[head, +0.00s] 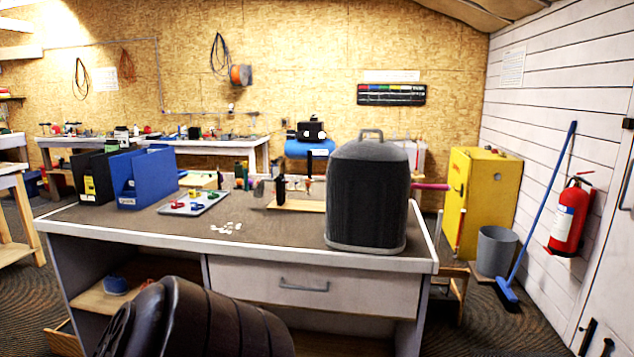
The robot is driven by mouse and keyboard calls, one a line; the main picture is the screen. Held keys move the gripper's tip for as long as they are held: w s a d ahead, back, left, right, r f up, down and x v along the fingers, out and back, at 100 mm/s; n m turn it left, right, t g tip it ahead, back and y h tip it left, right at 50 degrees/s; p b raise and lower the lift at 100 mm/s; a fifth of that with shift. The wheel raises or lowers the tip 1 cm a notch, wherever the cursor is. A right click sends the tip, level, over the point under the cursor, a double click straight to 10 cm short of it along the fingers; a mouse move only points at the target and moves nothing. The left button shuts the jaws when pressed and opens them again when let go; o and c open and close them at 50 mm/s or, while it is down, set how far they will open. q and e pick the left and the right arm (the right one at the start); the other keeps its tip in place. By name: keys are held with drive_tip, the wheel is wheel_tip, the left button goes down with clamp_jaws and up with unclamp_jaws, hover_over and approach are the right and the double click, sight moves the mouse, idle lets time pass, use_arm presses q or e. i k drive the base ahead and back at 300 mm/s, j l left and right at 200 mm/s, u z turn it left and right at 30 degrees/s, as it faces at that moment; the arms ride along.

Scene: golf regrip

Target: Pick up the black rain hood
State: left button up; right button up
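The black rain hood (367,195) stands upright on the right part of the workbench top (270,226), near its front edge. It is a tall, dark, ribbed cover with a domed top, a small loop handle and a paler bottom rim. Nothing is touching its handle. A dark, rounded, ribbed part at the bottom left looks like one of my own arm links. Neither gripper shows in the head view.
Blue and black file boxes (141,182) and a tray of small coloured parts (196,202) are on the left of the bench. Small white pieces (227,227) lie in front. A wooden board (297,204) with tools is left of the hood. The front centre of the bench is clear.

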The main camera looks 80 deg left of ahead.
sight(367, 182)
drive_tip(key=u, duration=1.45)
drive_tip(key=i+u, duration=0.2)
drive_tip(key=u, duration=1.05)
